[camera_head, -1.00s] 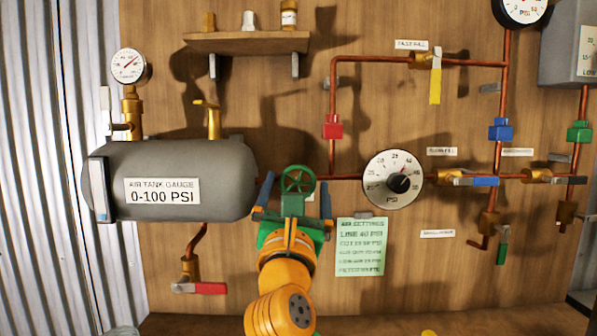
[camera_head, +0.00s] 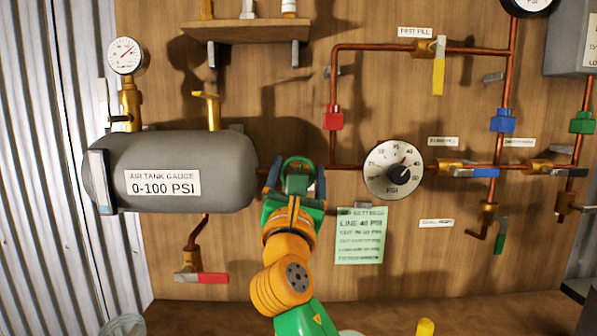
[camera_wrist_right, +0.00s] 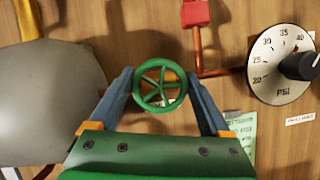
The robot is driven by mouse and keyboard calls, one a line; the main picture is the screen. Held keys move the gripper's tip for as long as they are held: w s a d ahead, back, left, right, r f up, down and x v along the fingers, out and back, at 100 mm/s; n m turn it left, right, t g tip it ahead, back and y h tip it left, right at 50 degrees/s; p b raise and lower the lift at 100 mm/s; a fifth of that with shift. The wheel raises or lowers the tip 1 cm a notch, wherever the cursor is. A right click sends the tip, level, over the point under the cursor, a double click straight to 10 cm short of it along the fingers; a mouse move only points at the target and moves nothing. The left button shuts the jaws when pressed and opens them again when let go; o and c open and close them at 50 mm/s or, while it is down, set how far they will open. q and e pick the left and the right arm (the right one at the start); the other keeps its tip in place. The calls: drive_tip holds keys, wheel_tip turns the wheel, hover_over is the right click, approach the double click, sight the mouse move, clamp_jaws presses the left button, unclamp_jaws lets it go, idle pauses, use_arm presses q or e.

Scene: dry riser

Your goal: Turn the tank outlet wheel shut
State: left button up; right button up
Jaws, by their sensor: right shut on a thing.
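The tank outlet wheel (camera_head: 298,163) is a small green handwheel on the pipe just right of the grey air tank (camera_head: 225,150). In the right wrist view the wheel (camera_wrist_right: 160,70) faces me with its spokes showing. My right gripper (camera_head: 296,176) is shut on the wheel, with one blue-grey finger on each side of the rim. The fingers also show in the wrist view (camera_wrist_right: 160,84). In the head view the gripper body hides the wheel's lower part. My left gripper is not in view.
A pressure dial (camera_head: 393,169) is on the wall to the right of the wheel. A green settings sheet (camera_head: 361,238) hangs below it. A red-handled valve (camera_head: 203,277) is below the tank. A shelf (camera_head: 247,32) juts out above.

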drive_tip(key=m+h+p, duration=0.1)
drive_tip(key=m, duration=0.1)
drive_tip(key=m+g+h+p, duration=0.1)
drive_tip(key=m+h+p, duration=0.1)
drive_tip(key=m, duration=0.1)
drive_tip(key=shift+r+m, duration=0.2)
drive_tip(key=shift+m, duration=0.1)
drive_tip(key=shift+m+g+h+p, duration=0.45)
drive_tip(key=shift+m+p, duration=0.5)
drive_tip(key=shift+m, duration=0.35)
drive_tip(key=shift+f+m+g, duration=0.15)
drive_tip(key=shift+m+g, duration=0.1)
drive_tip(key=shift+m, duration=0.15)
drive_tip(key=o, duration=1.2)
drive_tip(key=shift+w+f, duration=0.1)
drive_tip(key=b+v, duration=0.2)
drive_tip(key=v, duration=0.5)
drive_tip(key=shift+f, duration=0.1)
